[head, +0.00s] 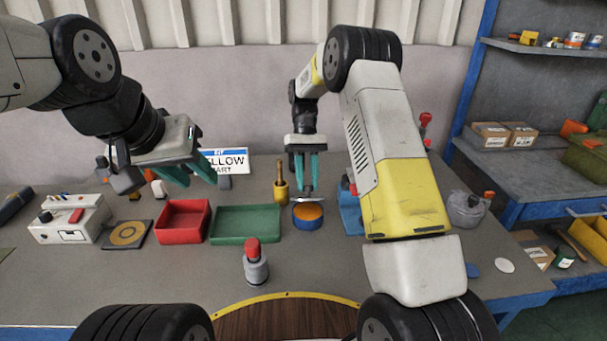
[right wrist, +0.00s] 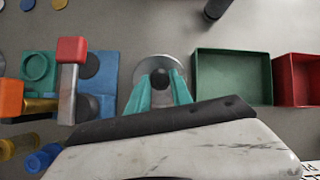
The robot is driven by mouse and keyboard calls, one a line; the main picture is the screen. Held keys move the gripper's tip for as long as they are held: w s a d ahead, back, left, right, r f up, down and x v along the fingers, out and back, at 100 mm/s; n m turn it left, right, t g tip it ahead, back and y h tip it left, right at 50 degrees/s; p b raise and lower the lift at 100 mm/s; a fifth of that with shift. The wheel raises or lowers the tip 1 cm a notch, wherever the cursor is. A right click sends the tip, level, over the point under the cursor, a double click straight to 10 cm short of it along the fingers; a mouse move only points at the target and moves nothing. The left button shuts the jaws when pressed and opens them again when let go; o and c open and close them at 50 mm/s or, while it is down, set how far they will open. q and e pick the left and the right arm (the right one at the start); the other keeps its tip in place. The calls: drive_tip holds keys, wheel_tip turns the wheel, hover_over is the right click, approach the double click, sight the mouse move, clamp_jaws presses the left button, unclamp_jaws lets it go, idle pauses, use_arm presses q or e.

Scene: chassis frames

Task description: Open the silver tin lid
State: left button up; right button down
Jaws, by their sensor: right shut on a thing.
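The silver tin lid (head: 316,200) is a thin disc with a dark knob, held just above a round blue tin (head: 307,223). Orange contents (head: 308,212) show in the tin below the lid. My right gripper (head: 307,190) points down and is shut on the lid's knob. In the right wrist view the lid (right wrist: 153,63) is a grey disc and its black knob (right wrist: 159,77) sits between the teal fingertips; the tin is hidden there. My left gripper (head: 201,183) hangs empty at the left with its teal fingers apart.
A green tray (head: 246,236) and a red tray (head: 206,221) stand left of the tin. A grey red-topped piece (head: 255,268) stands in front. Bare bench lies before the tin.

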drive_tip(key=shift+w, duration=0.2)
idle(0.3)
drive_tip(key=c, duration=1.1)
unclamp_jaws()
drive_tip(key=shift+c, duration=0.2)
drive_tip(key=shift+r, duration=0.1)
drive_tip(key=v, duration=0.7)
drive_tip(key=shift+w+r, duration=0.2)
drive_tip(key=shift+w, duration=0.1)
